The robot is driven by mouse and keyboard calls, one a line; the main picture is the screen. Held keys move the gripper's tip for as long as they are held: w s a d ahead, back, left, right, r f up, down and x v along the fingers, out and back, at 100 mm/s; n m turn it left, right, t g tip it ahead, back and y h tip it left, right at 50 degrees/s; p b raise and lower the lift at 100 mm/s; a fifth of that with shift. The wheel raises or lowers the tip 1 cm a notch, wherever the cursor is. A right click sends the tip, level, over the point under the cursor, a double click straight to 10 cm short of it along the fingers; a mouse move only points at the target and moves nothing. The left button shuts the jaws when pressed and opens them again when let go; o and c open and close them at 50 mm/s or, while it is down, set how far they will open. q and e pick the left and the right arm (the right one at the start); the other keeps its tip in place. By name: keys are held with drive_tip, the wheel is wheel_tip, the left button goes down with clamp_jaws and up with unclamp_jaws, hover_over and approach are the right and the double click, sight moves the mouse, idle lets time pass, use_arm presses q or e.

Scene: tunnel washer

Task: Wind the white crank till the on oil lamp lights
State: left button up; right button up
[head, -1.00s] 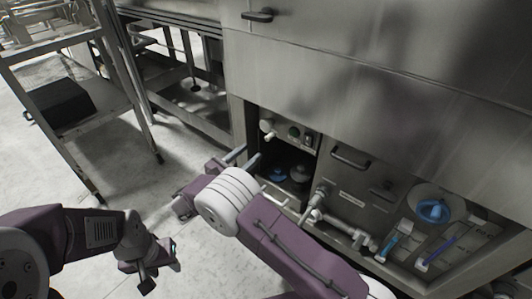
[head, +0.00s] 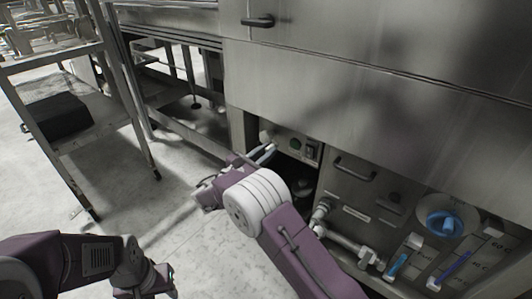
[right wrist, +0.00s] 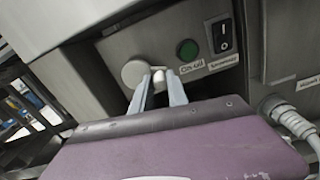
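The white crank (right wrist: 135,72) is a round disc with a pale handle knob (right wrist: 158,76) on the grey control panel. In the head view only a small part of the crank (head: 265,136) shows above my right gripper (head: 266,153). In the right wrist view my right gripper (right wrist: 159,82) is open, its two fingertips apart on either side of the knob; contact cannot be told. The green lamp (right wrist: 187,49), labelled "ON Oil", looks dark; it also shows in the head view (head: 295,144). My left gripper (head: 160,284) is low at the left, its fingers unclear.
A black rocker switch (right wrist: 223,36) is right of the lamp. A dark open recess (head: 300,173) lies below the panel. A metal shelf cart (head: 95,125) stands left. The floor between is clear.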

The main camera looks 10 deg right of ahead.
clamp_jaws()
drive_tip(key=shift+f, duration=0.15)
drive_tip(key=shift+w+a+f+m+b, duration=0.35)
drive_tip(key=shift+m+b, duration=0.35)
drive_tip(key=shift+m, duration=1.05)
drive_tip(key=shift+w+a+f+m+b, duration=0.15)
drive_tip(key=shift+w+f+m+b, duration=0.35)
drive_tip(key=shift+m, duration=1.3)
drive_tip(key=shift+w+a+f+m+b, duration=0.1)
drive_tip(key=shift+a+f+m+b, duration=0.2)
drive_tip(key=shift+m+b, duration=1)
drive_tip(key=shift+m+p, duration=0.4)
drive_tip(key=shift+m, duration=0.25)
drive_tip(key=o, duration=0.7)
unclamp_jaws()
